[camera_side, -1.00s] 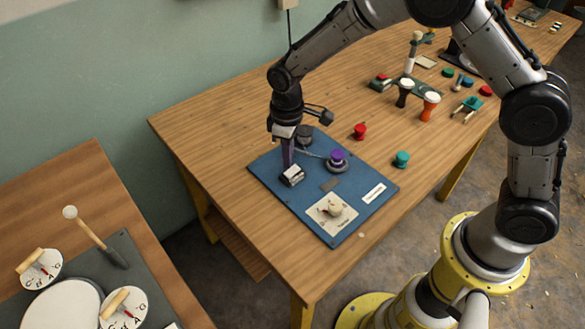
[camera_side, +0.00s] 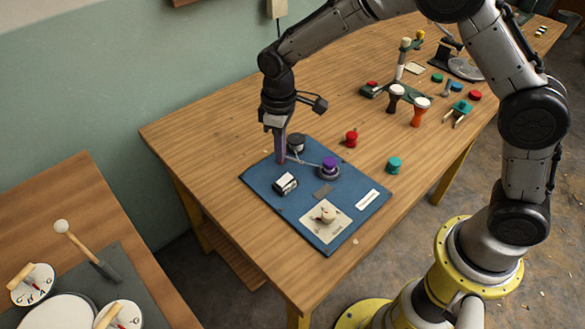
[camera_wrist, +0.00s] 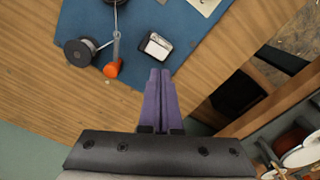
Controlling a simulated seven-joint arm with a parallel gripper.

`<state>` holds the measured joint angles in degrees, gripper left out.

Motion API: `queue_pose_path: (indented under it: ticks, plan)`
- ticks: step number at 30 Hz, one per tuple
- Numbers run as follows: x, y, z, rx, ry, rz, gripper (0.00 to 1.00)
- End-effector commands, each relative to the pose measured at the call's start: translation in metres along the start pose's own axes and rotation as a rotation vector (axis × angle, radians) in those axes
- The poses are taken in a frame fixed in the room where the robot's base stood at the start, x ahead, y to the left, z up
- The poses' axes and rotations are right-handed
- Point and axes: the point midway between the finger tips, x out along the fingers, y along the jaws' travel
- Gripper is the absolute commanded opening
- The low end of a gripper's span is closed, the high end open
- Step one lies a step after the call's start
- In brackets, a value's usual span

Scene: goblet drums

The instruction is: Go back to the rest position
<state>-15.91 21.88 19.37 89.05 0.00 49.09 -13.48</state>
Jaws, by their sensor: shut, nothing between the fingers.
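My gripper (camera_side: 279,150) is shut and empty, with its purple fingers pointing down over the far-left part of the blue board (camera_side: 310,228). In the wrist view, the shut fingers (camera_wrist: 161,80) lie side by side, with nothing between them. The black block with a white top (camera_side: 285,184) sits on the board near the fingers, apart from them in the wrist view (camera_wrist: 155,46). In the side view I cannot tell how high the fingertips are above the board.
The board also bears a dark spool (camera_side: 296,143), a purple knob (camera_side: 329,164) and a dial on a white plate (camera_side: 325,212). An orange-ended handle (camera_wrist: 112,68) shows in the wrist view. Red (camera_side: 351,139) and teal (camera_side: 394,165) pieces stand beside the board. Goblet drums (camera_side: 420,112) stand farther back.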

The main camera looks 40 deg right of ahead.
Motion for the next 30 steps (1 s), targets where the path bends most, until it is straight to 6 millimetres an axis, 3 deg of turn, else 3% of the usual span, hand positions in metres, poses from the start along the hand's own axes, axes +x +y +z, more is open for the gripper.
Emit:
queue_pose_path:
  ticks: [5, 9, 15, 18, 22, 27, 30]
  plan:
    - [-0.069, 0.021, 0.004, 0.047, 0.134, 0.036, 0.0]
    - [-0.133, 0.032, 0.04, 0.102, 0.239, 0.07, 0.0]
    - [-0.196, 0.033, 0.112, 0.198, 0.363, 0.113, 0.0]
    - [-0.214, 0.026, 0.152, 0.251, 0.417, 0.132, 0.0]
    - [-0.223, 0.013, 0.205, 0.322, 0.477, 0.152, 0.0]
    - [-0.209, -0.008, 0.264, 0.409, 0.523, 0.162, 0.0]
    - [-0.191, -0.018, 0.286, 0.45, 0.518, 0.155, 0.0]
